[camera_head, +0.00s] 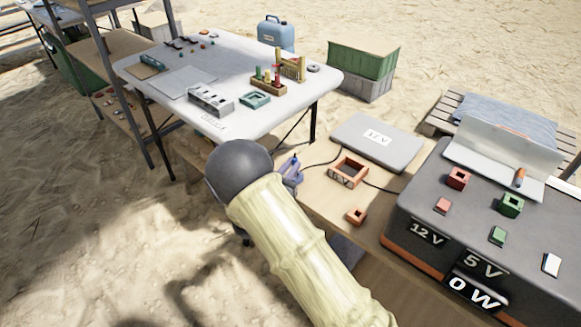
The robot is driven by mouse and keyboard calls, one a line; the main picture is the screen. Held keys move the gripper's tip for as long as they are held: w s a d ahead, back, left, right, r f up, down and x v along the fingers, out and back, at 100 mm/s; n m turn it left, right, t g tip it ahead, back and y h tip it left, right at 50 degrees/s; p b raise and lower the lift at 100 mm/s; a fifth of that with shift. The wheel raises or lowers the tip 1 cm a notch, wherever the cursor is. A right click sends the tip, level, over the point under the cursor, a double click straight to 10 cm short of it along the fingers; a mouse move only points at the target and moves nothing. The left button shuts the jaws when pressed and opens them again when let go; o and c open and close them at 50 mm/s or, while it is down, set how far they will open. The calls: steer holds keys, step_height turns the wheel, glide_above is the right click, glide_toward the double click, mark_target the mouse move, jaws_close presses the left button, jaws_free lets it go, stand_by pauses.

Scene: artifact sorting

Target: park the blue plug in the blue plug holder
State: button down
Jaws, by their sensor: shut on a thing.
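A small blue-violet object (290,172) stands at the left edge of the wooden bench, just right of my arm's dark round joint.
A dark console (450,215) with red and green sockets stands at right. A white table (215,62) with sorted parts stands behind.

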steer(key=shift+f+b, duration=0.5)
steer(key=shift+f, duration=0.3)
steer(key=c, duration=1.3)
jaws_free()
steer(key=shift+c, duration=0.2)
steer(key=p+v, duration=0.2)
steer(key=v, duration=1.5)
steer(key=shift+s, duration=0.25)
